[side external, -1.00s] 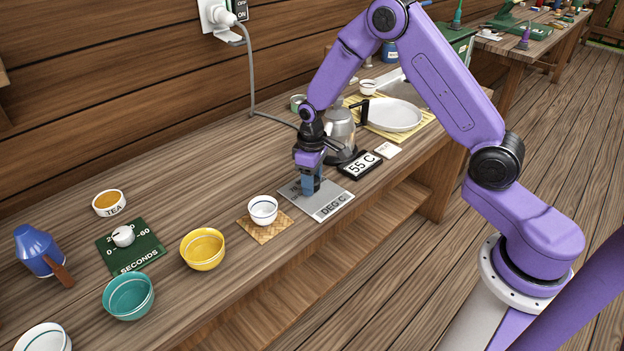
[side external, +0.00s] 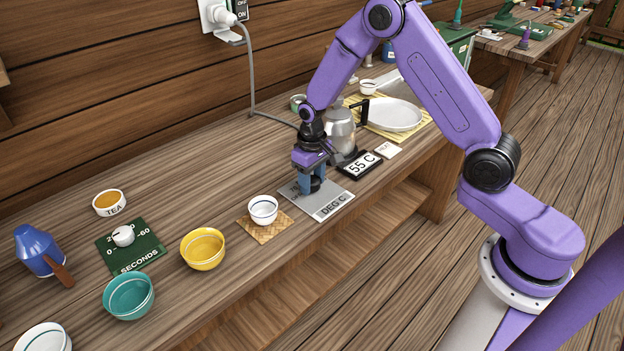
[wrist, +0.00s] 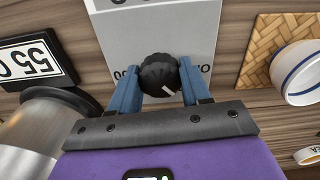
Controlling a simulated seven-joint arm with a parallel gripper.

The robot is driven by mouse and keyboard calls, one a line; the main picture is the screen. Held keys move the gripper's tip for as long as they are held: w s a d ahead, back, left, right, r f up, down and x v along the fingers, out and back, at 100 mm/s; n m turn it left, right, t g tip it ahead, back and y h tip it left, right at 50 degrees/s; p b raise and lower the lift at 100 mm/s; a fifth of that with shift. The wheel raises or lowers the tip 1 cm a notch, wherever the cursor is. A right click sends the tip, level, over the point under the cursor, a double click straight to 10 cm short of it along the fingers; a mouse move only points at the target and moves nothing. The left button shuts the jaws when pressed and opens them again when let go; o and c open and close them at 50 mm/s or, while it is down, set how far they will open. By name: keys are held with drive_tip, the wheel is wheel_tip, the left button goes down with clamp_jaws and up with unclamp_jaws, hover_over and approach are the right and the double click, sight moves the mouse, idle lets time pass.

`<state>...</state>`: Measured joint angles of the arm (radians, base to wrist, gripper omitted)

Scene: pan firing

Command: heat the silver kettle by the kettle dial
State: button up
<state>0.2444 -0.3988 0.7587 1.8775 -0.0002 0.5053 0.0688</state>
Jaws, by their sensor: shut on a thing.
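The silver kettle (side external: 341,128) stands upright on the bench behind my gripper, its black handle to the right. Its side also shows at the lower left of the wrist view (wrist: 38,125). The kettle dial is a black knob (wrist: 159,74) with a white pointer mark, on a grey plate lettered DEG C (side external: 333,205). My gripper (side external: 312,186) points down over the plate, its blue fingers on either side of the knob and shut on it. In the side view the fingers partly hide the knob and the plate's scale.
A display reading 55 C (side external: 361,163) lies right of the plate. A white cup (side external: 263,209) on a woven mat stands to its left. A yellow bowl (side external: 202,249) and a green SECONDS plate (side external: 137,247) with a white knob are farther left.

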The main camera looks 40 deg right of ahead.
sight(312, 180)
drive_tip(key=o, duration=1.1)
drive_tip(key=shift+c, duration=0.2)
wheel_tip(312, 180, up, 17)
drive_tip(key=shift+r, duration=0.2)
drive_tip(key=s+a+r+n, duration=0.1)
drive_tip(key=s+a+n, duration=0.2)
drive_tip(key=s, duration=0.4)
drive_tip(key=s+a+r+n, duration=0.1)
drive_tip(key=s+a+n, duration=0.15)
drive_tip(key=s, duration=0.45)
drive_tip(key=s+d+n, duration=0.1)
drive_tip(key=s+n, duration=0.2)
drive_tip(key=s, duration=0.6)
drive_tip(key=s+d+f+n, duration=0.1)
drive_tip(key=s+n, duration=0.2)
drive_tip(key=s, duration=0.7)
drive_tip(key=shift+s+d+f, duration=0.25)
drive_tip(key=shift+d, duration=0.1)
